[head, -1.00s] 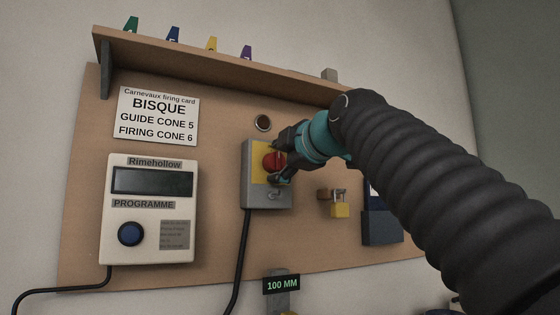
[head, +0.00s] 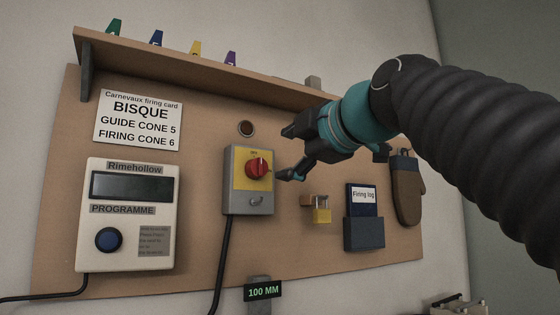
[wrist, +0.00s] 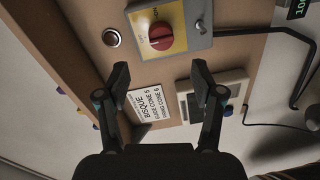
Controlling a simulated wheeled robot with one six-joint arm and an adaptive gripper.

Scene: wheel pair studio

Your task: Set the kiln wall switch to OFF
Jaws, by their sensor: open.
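The kiln wall switch (head: 248,203) is a grey box with a yellow plate and a red rotary knob (head: 258,166) on a wall board. In the wrist view, the red knob (wrist: 161,36) has a grip ridge that lies roughly along the box's long axis.
A white Rimehollow controller (head: 128,250) and a BISQUE card (head: 138,121) are at left. A shelf (head: 215,75) with cones runs above. A yellow padlock (head: 321,214), a firing log holder (head: 363,235) and a brown mitt (head: 406,190) are at right. A black cable (head: 221,265) hangs below the switch.

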